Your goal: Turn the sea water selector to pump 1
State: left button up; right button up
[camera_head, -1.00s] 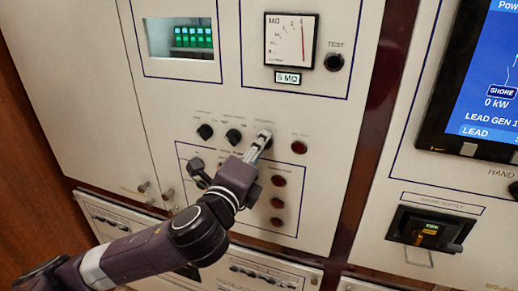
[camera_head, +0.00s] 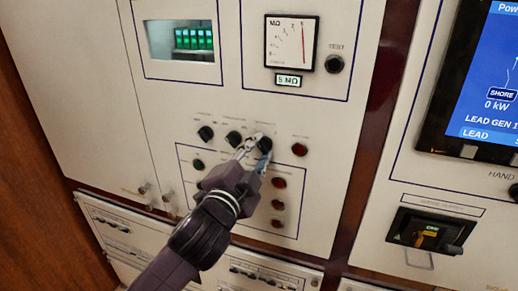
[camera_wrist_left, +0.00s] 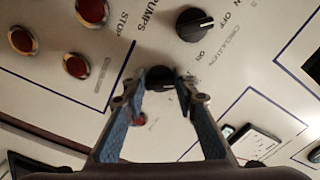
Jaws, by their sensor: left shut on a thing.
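My left gripper (camera_head: 257,143) reaches up from below to the rightmost black rotary knob (camera_head: 265,144) in the row on the pale panel. In the left wrist view its blue-padded fingers (camera_wrist_left: 165,84) are shut on this black knob (camera_wrist_left: 159,77), one at each side. The fingers hide part of the knob, and I cannot tell which way its pointer faces. The small lettering above the row is too blurred to read in the head view. My right gripper is not in view.
Two more black knobs, the middle one (camera_head: 233,138) and the left one (camera_head: 205,133), sit in the same row. A red button (camera_head: 299,149) is close to the right. Several red buttons (camera_head: 279,183) lie below. A meter (camera_head: 291,42) is above.

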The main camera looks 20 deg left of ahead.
aim_at(265, 104)
pick_arm(q)
jog(key=shift+f+n, duration=0.1)
jog(key=shift+n, duration=1.1)
jog(key=o, duration=1.2)
jog(key=shift+c, duration=0.2)
notch_tip(265, 104, up, 10)
jog(key=shift+r, duration=0.1)
jog(key=shift+w, duration=0.1)
